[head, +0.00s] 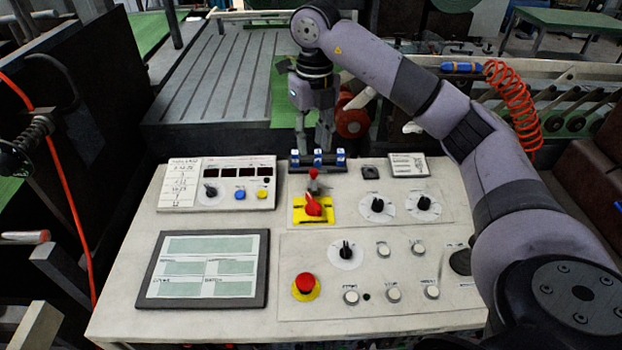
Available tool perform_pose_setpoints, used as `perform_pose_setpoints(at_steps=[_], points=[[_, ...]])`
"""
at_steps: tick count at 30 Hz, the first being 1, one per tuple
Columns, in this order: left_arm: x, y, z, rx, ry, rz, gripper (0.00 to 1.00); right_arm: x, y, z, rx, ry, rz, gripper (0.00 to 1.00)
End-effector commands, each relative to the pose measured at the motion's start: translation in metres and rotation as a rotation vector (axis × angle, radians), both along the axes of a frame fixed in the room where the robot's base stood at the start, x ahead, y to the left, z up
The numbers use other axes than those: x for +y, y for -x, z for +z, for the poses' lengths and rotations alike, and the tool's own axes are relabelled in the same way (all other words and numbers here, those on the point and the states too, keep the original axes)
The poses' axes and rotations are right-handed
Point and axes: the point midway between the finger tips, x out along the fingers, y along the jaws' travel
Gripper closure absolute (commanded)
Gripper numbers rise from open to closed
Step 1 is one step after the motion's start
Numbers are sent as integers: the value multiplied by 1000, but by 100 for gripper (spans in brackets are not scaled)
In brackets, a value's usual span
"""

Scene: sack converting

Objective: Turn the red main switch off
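The red main switch (314,206) is a red rotary handle on a yellow plate, in the upper middle of the sloped control panel. Its handle lies at a slant across the plate. A small grey and red piece (313,180) stands just behind it. My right gripper (314,146) points down behind the switch in the head view, near a dark strip with blue parts. Its fingers look apart with nothing between them, and it appears clear of the switch. My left gripper is not in view.
A red emergency button (305,284) on yellow sits below the switch. Black knobs (377,205) are to its right. A display screen (205,268) and a meter box (218,183) are on the left. The blue-topped strip (318,161) stands at the panel's back edge.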

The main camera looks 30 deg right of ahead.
Motion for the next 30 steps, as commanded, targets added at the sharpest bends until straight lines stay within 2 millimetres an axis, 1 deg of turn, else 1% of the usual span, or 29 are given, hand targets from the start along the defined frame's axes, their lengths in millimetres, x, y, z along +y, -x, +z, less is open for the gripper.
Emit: perform_pose_setpoints(at_steps=[1, 4, 8, 11, 13, 15, 24, 27, 30], points=[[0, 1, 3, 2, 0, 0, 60, 1, 2, 4, 1, 10, -27, 70], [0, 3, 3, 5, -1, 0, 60, 2, 3, 2, 3, 19, -61, 70], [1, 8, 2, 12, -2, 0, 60, 2, 4, -10, 6, 20, -67, 70], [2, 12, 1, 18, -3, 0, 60, 3, 5, -26, 8, 20, -65, 70], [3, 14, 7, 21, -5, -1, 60, 2, 4, -37, 9, 21, -67, 70], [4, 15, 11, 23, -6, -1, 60, 2, 5, -53, 9, 21, -66, 70], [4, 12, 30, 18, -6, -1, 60, 2, 5, -118, 8, 20, -66, 70], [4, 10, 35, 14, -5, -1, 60, 2, 5, -137, 8, 19, -65, 70], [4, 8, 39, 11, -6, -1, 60, 3, 4, -151, 5, 19, -65, 70]])
